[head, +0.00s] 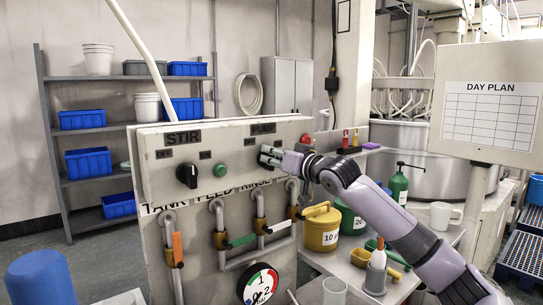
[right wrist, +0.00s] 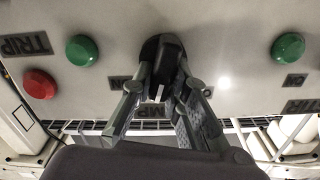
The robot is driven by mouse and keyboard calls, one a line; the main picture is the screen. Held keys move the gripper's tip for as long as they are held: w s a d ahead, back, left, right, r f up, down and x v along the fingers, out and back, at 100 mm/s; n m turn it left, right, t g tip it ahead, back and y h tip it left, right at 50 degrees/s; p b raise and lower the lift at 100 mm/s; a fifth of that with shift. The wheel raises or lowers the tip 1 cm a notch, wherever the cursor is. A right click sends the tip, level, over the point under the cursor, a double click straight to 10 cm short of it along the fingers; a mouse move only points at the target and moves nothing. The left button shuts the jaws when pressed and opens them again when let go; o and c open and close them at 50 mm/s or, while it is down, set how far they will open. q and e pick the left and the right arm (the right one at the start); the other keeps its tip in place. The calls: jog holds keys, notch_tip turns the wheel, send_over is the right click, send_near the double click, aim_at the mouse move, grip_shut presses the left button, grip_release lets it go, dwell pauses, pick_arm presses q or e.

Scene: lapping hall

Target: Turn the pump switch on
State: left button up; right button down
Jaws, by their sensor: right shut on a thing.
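The pump switch (right wrist: 163,50) is a black rotary knob on the light control panel (head: 228,178). In the right wrist view it sits between the two fingers of my right gripper (right wrist: 160,88), with upside-down PUMP and ON labels close by. In the head view my right gripper (head: 268,155) is at the panel under the PUMP label (head: 263,128), and its fingers hide most of the knob. The gripper is shut on the knob. I cannot tell for sure which setting the knob points to. My left gripper is not in view.
The stir knob (head: 187,175) and a green button (head: 220,170) are to the left on the panel. Valves with coloured handles (head: 177,248) are below.

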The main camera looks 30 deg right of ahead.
jog(key=m, duration=0.3)
jog(key=m+p, duration=0.1)
jog(key=shift+d+m, duration=0.25)
jog(key=shift+m, duration=0.05)
jog(key=shift+d+f+m+p, duration=0.15)
jog(key=shift+m+p, duration=0.3)
jog(key=shift+m, duration=0.65)
jog(key=shift+d+f+m+p, duration=0.1)
jog(key=shift+m+p, duration=0.35)
jog(key=shift+m, duration=0.65)
jog(key=c, duration=1.6)
grip_release()
jog(key=shift+o, duration=0.2)
jog(key=shift+f, duration=0.1)
jog(key=s, duration=1.2)
jog(key=shift+d, duration=0.45)
